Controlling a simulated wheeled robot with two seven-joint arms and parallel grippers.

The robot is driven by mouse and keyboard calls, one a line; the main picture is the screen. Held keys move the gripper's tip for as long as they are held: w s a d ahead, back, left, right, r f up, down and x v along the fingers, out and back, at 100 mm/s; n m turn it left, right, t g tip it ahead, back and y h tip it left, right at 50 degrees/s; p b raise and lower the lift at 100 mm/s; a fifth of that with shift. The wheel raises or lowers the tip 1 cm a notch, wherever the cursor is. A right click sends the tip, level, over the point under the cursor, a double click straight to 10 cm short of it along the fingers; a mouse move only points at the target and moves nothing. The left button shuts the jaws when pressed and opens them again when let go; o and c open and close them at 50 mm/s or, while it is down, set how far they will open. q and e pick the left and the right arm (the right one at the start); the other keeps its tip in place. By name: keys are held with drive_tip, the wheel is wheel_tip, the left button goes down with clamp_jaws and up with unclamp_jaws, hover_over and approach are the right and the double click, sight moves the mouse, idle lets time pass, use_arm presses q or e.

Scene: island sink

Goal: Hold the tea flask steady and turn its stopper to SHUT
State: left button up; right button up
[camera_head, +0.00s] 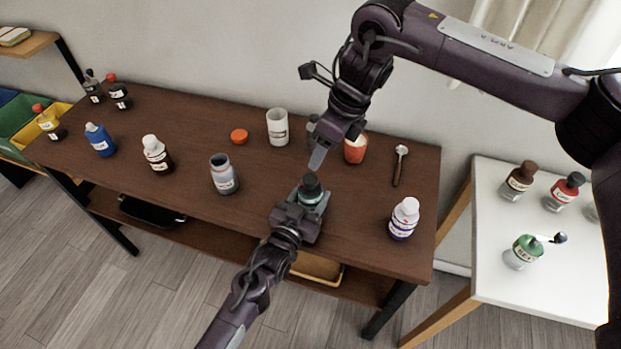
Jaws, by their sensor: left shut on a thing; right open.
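A small dark bottle (311,200), which appears to be the tea flask, stands upright near the front edge of the brown table. Its dark round stopper (311,183) is on top; I cannot read any mark on it. My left gripper (308,203) is shut around the flask body from the front and hides its lower part. My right gripper (317,158) is open, just above and behind the stopper, and looks apart from it. Only its near finger shows clearly.
On the brown table (270,180), a grey open jar (223,175) stands left and a white-capped bottle (404,218) right. A white table (545,280) holds several bottles.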

sight(310, 178)
wheel_tip(310, 178, up, 3)
drive_tip(key=a+m+h, duration=0.3)
drive_tip(key=m, duration=1.1)
drive_tip(key=f, duration=0.8)
drive_tip(key=w+f, duration=0.1)
drive_tip(key=f, duration=0.3)
drive_tip(key=shift+f, duration=0.1)
drive_tip(key=shift+c, duration=0.4)
drive_tip(key=c, duration=0.9)
